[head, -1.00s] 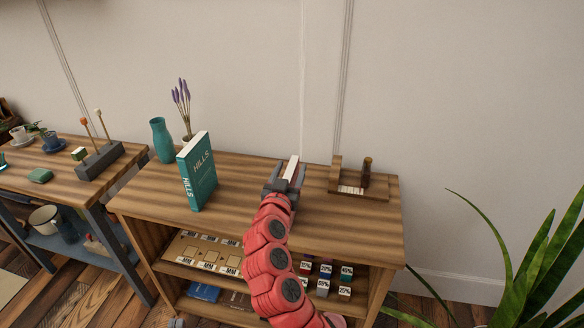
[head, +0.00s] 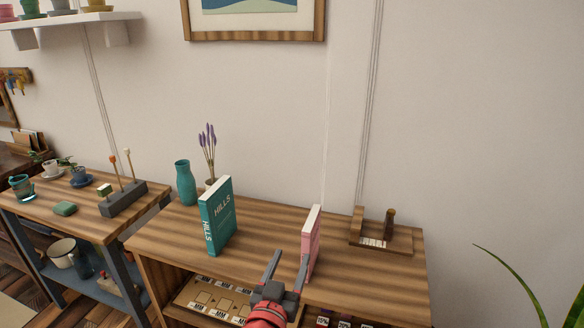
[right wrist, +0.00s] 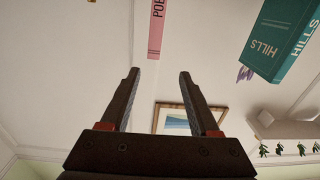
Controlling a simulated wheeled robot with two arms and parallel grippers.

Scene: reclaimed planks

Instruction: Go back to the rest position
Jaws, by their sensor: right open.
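My right gripper (head: 288,262) is open and empty, low in the head view at the front of the wooden shelf unit (head: 270,222). A pink book (head: 312,240) stands upright on the shelf top, just beyond the gripper. In the right wrist view the pink book (right wrist: 157,28) is past the open fingertips (right wrist: 159,75), with a visible gap. A teal book titled HILLS (head: 218,217) stands upright to the left; it also shows in the right wrist view (right wrist: 275,45). My left gripper is not in view.
A teal vase (head: 185,183) and lavender sprigs (head: 208,150) stand behind the teal book. A wooden holder (head: 385,245) sits at the right end of the top. The shelf below holds labelled cards. A second table (head: 85,205) is at left, a plant (head: 515,285) at right.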

